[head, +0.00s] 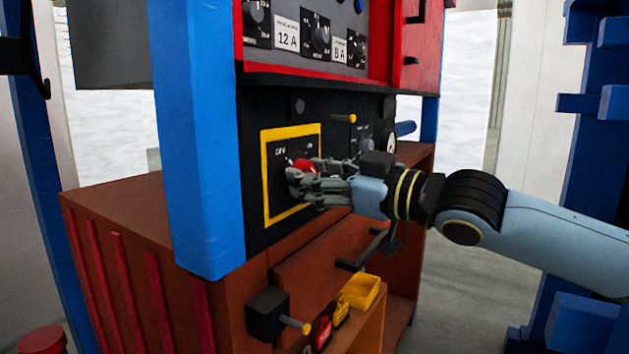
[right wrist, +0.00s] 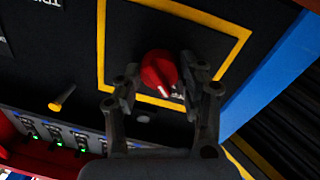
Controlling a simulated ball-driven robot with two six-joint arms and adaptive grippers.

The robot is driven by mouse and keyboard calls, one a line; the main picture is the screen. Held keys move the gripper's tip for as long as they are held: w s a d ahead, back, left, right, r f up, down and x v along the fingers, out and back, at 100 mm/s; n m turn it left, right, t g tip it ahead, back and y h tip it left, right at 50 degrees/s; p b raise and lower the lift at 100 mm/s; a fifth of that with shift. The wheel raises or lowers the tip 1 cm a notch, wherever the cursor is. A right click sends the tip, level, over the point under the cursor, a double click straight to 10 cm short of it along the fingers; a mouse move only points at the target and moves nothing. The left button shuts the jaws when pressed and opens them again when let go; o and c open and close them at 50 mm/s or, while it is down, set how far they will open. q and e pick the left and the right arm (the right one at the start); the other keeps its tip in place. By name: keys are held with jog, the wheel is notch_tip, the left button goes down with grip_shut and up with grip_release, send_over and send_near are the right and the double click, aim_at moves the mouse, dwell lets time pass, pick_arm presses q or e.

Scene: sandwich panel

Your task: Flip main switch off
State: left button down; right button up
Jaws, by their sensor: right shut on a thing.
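The main switch is a red rotary knob (head: 304,164) on a black panel inside a yellow square frame (head: 267,200). In the right wrist view the knob (right wrist: 156,68) has a white pointer mark, directed toward the lower edge of the picture and a little right. My right gripper (head: 297,178) is at the panel, its fingers around the knob. In the right wrist view the right gripper (right wrist: 162,82) has one finger on each side of the knob and is shut on it. The fingers partly hide the knob and its labels. My left gripper is not in view.
A yellow-tipped lever (head: 344,118) sticks out right of the frame. A blue post (head: 200,140) stands left of the panel. Above are dials with labels 12 A and 8 A (head: 340,50). Below, a brown cabinet (head: 130,220) carries a black box with a yellow-tipped lever (head: 268,314).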

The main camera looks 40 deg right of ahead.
aim_at(298, 106)
jog(key=o, duration=1.2)
jog(key=shift+r, duration=0.15)
notch_tip(298, 106, up, 10)
jog(key=shift+f, duration=0.15)
jog(key=shift+f, duration=0.1)
